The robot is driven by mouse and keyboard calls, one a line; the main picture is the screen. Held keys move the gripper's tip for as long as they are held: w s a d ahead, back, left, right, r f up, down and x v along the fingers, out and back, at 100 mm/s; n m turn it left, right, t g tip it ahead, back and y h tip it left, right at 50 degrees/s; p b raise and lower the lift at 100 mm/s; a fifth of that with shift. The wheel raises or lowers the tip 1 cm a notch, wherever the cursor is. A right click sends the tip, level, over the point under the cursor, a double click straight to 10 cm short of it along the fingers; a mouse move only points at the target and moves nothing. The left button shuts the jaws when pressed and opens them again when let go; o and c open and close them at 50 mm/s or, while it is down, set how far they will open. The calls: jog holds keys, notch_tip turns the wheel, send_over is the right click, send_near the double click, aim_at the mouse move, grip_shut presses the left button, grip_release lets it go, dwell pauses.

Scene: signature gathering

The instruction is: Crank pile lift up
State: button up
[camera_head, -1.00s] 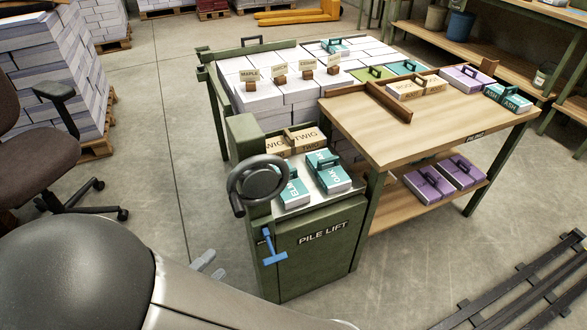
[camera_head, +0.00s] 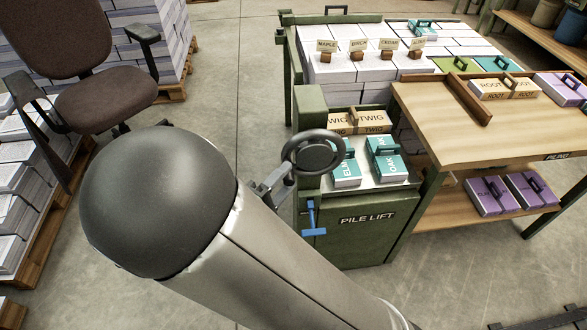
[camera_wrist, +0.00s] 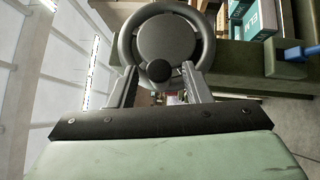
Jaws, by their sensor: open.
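The pile lift (camera_head: 365,238) is a green cabinet labelled PILE LIFT. Its black crank wheel (camera_head: 314,153) is on the cabinet's left side and fills the top middle of the wrist view (camera_wrist: 168,38). A dark round knob (camera_wrist: 159,71) shows on the wheel's near rim. My gripper (camera_head: 277,184) is at the wheel's lower left. In the wrist view its two fingers (camera_wrist: 160,82) are apart, one on each side of the knob. I cannot tell whether they touch it. A blue T-shaped handle (camera_head: 312,220) is on the cabinet below the wheel.
Teal ELM (camera_head: 346,168) and OAK (camera_head: 386,160) bundles and a TWIG bundle (camera_head: 360,121) lie on the lift. A wooden table (camera_head: 450,125) adjoins at right. An office chair (camera_head: 105,100) stands at left. Floor between chair and lift is clear.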

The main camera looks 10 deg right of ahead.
aim_at(292, 171)
jog(key=x, duration=0.3)
jog(key=shift+w+d, duration=0.15)
jog(key=shift+d, duration=0.05)
grip_shut()
jog(key=shift+a+r, duration=0.1)
jog(key=shift+a, duration=0.05)
